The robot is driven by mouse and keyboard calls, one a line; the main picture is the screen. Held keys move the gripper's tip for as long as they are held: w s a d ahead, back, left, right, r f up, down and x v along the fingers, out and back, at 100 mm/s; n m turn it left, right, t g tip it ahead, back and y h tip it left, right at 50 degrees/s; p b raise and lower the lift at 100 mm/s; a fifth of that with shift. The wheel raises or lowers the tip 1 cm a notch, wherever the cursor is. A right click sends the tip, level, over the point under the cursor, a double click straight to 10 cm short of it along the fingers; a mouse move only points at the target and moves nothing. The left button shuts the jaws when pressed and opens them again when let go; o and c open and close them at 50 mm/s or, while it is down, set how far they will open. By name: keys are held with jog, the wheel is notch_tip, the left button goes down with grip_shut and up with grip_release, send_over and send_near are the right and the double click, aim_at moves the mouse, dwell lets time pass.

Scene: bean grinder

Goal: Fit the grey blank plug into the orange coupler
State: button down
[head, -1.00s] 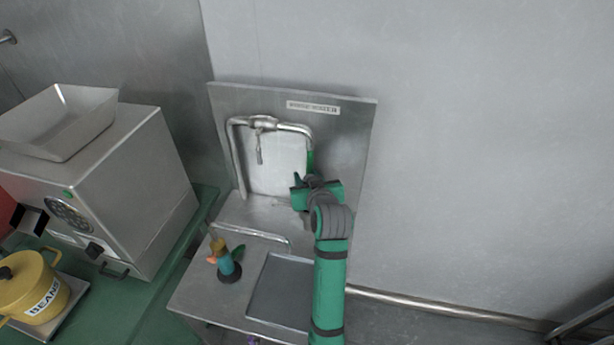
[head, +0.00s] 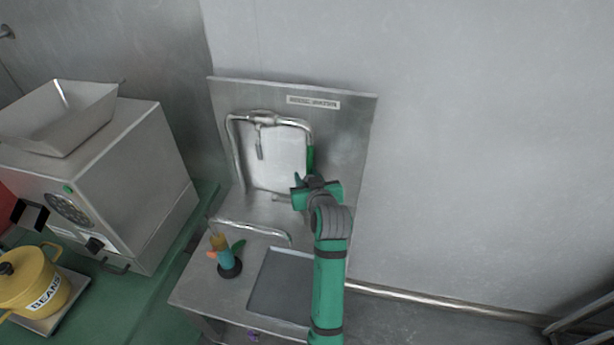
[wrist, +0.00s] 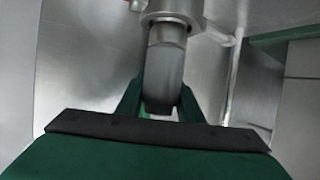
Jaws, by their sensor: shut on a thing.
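In the wrist view my gripper (wrist: 158,100) has its green fingers closed on a grey cylindrical piece (wrist: 164,68). That piece sits directly below a silvery ringed fitting (wrist: 170,12); I cannot tell whether they are joined, or whether the piece is the grey blank plug. In the head view my gripper (head: 300,188) is at the right leg of the bent metal pipe, just below a green section (head: 310,158). A small orange part (head: 211,254) sticks out left from an upright teal piece on the counter. I cannot tell whether it is the orange coupler.
The teal upright (head: 225,257) has a yellow top, a green side part (head: 238,247) and a dark round base. A sunken tray (head: 281,287) lies right of it. A steel backboard (head: 345,125) stands behind the pipe. A boxy machine (head: 125,180) and yellow bean pot (head: 30,283) are at left.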

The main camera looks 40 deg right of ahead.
jog(key=shift+f, duration=0.15)
jog(key=shift+a+f, duration=0.1)
jog(key=shift+f, duration=0.15)
jog(key=shift+f, duration=0.3)
jog(key=c, duration=1.2)
grip_release()
jog(key=shift+o, duration=0.2)
jog(key=shift+s, duration=0.1)
jog(key=shift+f, duration=0.1)
jog(key=v, duration=1)
jog(key=shift+s+r, duration=0.3)
